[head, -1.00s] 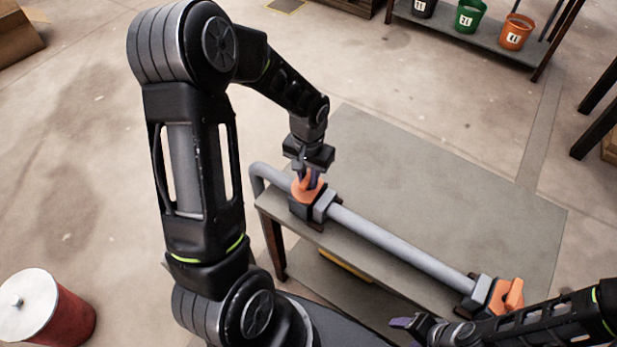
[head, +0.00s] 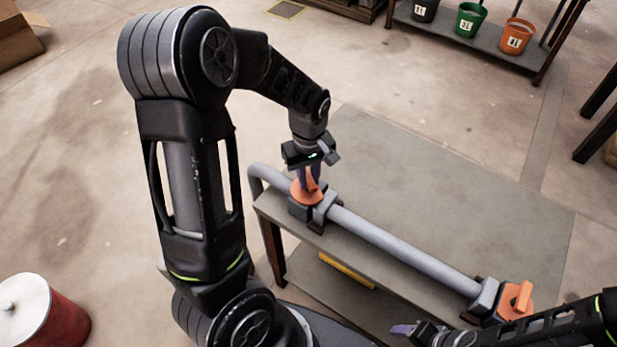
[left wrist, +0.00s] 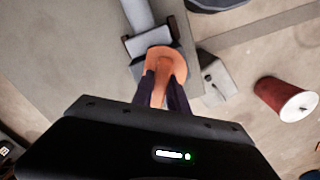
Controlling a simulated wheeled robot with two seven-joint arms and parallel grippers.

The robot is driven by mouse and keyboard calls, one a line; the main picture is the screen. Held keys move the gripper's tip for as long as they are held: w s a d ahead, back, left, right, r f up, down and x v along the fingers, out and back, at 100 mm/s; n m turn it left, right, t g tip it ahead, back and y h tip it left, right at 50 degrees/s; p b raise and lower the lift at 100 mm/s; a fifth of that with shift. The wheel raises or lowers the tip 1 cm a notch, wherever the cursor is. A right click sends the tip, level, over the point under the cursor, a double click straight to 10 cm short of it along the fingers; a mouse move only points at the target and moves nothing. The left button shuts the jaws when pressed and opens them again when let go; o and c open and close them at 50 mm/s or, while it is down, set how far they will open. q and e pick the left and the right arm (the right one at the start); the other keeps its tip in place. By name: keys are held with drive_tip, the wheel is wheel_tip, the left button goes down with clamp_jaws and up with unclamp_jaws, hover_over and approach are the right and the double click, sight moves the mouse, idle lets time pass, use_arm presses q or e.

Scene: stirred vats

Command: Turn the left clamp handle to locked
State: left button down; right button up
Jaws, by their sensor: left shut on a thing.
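The left clamp, with an orange handle (head: 300,193) on a dark block, sits at the left end of a grey pipe (head: 400,248). My left gripper (head: 309,184) points down at it and is shut on the orange handle. In the left wrist view the dark fingers (left wrist: 161,92) lie on both sides of the orange handle (left wrist: 163,62). The fingers partly hide the handle, so its exact angle is hard to tell. My right gripper (head: 405,329) is low near the table's front edge, apart from the clamps, and its opening is unclear.
The grey table (head: 450,190) is bare behind the pipe. A second clamp with an orange handle (head: 522,297) is at the pipe's right end. A red drum (head: 55,320) stands on the floor at lower left. Buckets (head: 467,20) stand on a shelf at the back.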

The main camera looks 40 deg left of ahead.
sight(308, 178)
use_arm(q)
drive_tip(key=n, duration=0.3)
drive_tip(key=shift+n+p, duration=0.85)
drive_tip(key=shift+n, duration=1.05)
drive_tip(key=c, duration=1.3)
unclamp_jaws()
wheel_tip(308, 178, up, 8)
drive_tip(key=shift+f, duration=0.1)
drive_tip(key=shift+s, duration=0.1)
